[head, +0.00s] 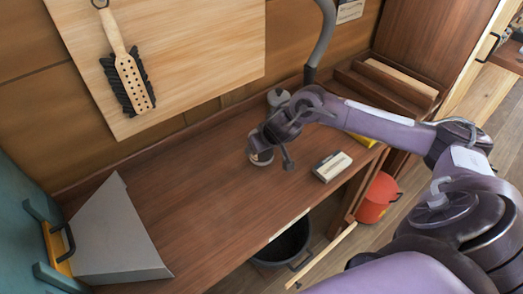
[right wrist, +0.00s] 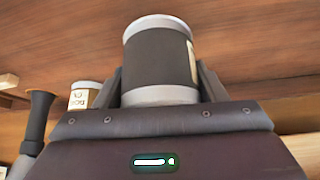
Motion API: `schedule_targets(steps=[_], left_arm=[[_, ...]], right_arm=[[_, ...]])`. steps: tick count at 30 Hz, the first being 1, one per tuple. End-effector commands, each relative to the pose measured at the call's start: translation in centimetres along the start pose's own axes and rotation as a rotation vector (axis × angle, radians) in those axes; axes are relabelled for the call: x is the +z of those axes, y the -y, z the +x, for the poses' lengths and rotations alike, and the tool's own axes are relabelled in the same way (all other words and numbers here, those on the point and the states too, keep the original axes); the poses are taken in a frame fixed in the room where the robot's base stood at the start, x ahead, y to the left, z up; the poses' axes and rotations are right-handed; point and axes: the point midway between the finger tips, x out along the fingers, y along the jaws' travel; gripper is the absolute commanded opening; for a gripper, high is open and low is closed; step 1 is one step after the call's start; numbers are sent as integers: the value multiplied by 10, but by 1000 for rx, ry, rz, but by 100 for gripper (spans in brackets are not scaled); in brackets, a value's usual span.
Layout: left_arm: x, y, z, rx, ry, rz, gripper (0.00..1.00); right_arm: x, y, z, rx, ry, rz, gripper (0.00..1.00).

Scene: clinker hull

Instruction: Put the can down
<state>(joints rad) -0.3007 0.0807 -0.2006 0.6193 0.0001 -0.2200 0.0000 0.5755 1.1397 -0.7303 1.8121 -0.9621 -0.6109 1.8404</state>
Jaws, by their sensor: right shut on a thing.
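The can (right wrist: 160,60), dark grey with pale rims and part of a light label, stands between the two fingers of my right gripper (right wrist: 160,88) in the right wrist view. The gripper is shut on it. In the head view my right gripper (head: 271,146) is over the middle of the wooden bench (head: 200,190), and a small part of the can (head: 262,159) shows beneath it. Whether the can touches the bench is hard to tell. My left gripper is not in view.
A grey container (head: 278,97) stands behind the gripper, near a grey pipe (head: 322,45). A small pale box (head: 331,166) lies to the right. A grey sheet-metal piece (head: 122,240) is at the left. The bench between is clear. A black bucket (head: 283,243) is below.

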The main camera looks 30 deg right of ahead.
Motion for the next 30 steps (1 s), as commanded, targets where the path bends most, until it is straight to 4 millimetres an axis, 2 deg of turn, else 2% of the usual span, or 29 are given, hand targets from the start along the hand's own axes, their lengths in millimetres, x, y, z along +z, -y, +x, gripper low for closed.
schedule_targets(steps=[5,17,18,22,30], left_arm=[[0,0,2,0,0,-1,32],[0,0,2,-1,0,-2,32],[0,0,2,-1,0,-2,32],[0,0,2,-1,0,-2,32],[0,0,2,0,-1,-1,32]], right_arm=[[10,0,17,0,-4,3,28],[12,0,21,-1,-3,2,28],[13,0,21,0,-1,1,70],[13,0,21,0,-1,1,86],[12,0,20,0,-2,1,86]])
